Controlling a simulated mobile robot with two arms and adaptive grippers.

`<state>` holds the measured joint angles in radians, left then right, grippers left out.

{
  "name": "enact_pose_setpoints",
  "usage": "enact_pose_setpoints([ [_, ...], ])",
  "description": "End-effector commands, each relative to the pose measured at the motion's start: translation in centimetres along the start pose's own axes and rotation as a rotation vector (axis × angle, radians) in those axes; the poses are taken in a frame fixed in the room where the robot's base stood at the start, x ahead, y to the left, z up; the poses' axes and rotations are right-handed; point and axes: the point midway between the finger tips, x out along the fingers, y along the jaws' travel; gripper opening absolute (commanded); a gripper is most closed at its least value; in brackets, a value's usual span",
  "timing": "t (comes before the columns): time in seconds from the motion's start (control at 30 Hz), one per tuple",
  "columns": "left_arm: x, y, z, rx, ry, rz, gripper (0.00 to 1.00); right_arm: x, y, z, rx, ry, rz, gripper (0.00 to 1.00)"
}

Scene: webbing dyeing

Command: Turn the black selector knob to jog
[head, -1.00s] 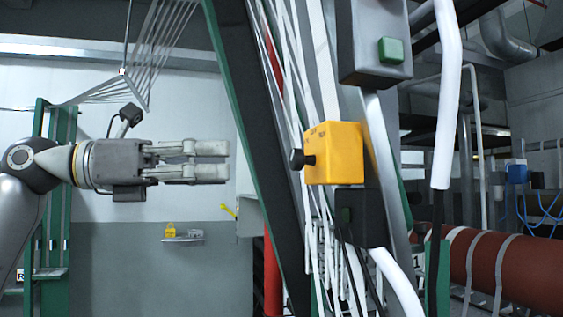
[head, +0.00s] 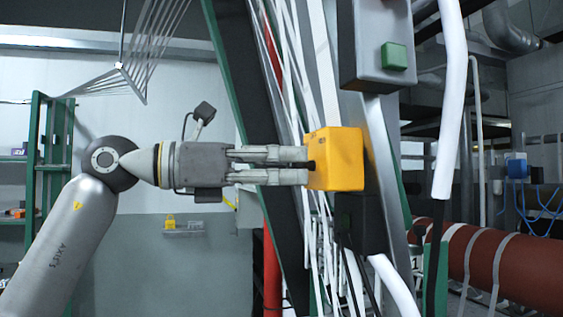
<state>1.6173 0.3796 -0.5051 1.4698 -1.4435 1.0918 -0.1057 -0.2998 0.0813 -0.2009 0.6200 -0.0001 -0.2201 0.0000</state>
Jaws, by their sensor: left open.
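The yellow selector box (head: 338,160) is mounted on the machine frame right of centre in the head view. The black selector knob (head: 311,166) sticks out of its left face and is mostly hidden by my gripper's fingers. My left gripper (head: 305,166) reaches in level from the left. Its two fingers are apart, one above and one below the knob, with their tips close to the box face. I cannot tell whether they touch the knob. The knob's pointer and setting cannot be read. My right gripper is not in view.
A grey box with a green button (head: 394,56) hangs above right of the yellow box. A black box (head: 362,222) sits just below it. White webbing strands (head: 287,90) and a dark green-edged beam (head: 250,110) run behind my gripper. A red-brown roller (head: 510,262) lies at right.

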Motion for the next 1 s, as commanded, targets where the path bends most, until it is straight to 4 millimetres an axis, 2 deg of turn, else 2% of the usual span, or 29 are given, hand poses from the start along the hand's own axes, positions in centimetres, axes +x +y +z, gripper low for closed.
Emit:
enact_pose_setpoints([
  [0.17,0.02,0.01,-0.05,-0.001,0.000,0.000,0.51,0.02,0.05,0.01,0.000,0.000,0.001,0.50],
  [0.2,0.02,0.01,-0.05,-0.001,0.000,0.000,0.49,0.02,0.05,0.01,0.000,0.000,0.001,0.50],
  [0.53,0.00,0.01,-0.04,-0.001,0.000,0.000,0.06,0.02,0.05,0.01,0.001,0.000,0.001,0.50],
  [0.77,-0.01,0.01,-0.03,-0.018,0.000,0.000,0.05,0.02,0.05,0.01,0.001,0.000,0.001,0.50],
  [1.0,-0.02,0.01,-0.02,-0.119,0.000,0.000,0.05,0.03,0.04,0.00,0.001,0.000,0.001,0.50],
])
